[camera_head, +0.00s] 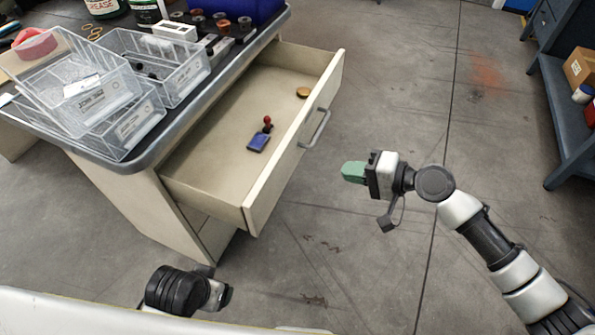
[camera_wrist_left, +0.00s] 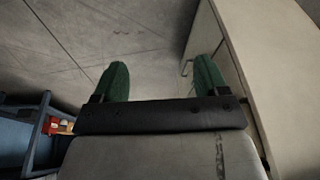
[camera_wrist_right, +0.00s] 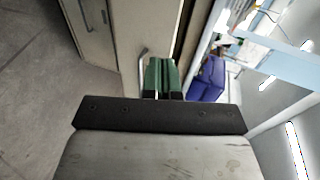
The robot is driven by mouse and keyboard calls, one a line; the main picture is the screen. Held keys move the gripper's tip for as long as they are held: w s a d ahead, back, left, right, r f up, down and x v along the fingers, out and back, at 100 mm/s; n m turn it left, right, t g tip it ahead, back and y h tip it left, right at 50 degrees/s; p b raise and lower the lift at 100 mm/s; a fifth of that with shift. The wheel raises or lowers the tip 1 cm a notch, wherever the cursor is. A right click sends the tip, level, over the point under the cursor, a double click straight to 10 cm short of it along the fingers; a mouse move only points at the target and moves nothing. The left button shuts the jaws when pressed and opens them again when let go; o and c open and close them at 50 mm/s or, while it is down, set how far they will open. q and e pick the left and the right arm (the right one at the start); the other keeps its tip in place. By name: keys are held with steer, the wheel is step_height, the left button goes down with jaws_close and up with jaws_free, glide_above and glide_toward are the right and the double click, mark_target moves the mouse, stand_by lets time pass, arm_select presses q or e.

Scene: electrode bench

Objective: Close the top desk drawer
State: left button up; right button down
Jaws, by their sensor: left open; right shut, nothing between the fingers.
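The top desk drawer (camera_head: 213,150) is pulled well out of the desk (camera_head: 140,198). Its front panel (camera_head: 275,190) carries a grey bar handle (camera_head: 316,128). A blue pad (camera_head: 258,143), a small red-topped stamp (camera_head: 267,123) and a round brownish item (camera_head: 303,92) lie inside. My right gripper (camera_head: 353,173) is shut and empty, to the right of the drawer front and apart from it in the head view. Its green fingers (camera_wrist_right: 162,76) show beside a handle in the right wrist view. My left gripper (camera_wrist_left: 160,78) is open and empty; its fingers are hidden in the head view.
Clear bins (camera_head: 170,65), a dark blue box (camera_head: 245,8) and small items crowd the desktop. A blue-grey shelf (camera_head: 565,120) with a cardboard box (camera_head: 580,68) stands at the right. The floor (camera_head: 400,90) between desk and shelf is clear.

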steer(key=b, duration=0.1)
glide_toward(280, 159)
step_height(280, 159, down, 3)
steer(key=w+a, duration=0.1)
steer(key=a, duration=0.2)
steer(key=w+a, duration=0.1)
steer(key=a, duration=0.1)
steer(key=shift+w+a+r+y, duration=0.2)
steer(key=shift+a+y, duration=0.1)
arm_select(q)
steer(key=v, duration=0.3)
steer(key=shift+s+r, duration=0.2)
steer(key=shift+r, duration=0.1)
arm_select(e)
steer(key=shift+w+a, duration=0.1)
steer(key=shift+a, duration=0.3)
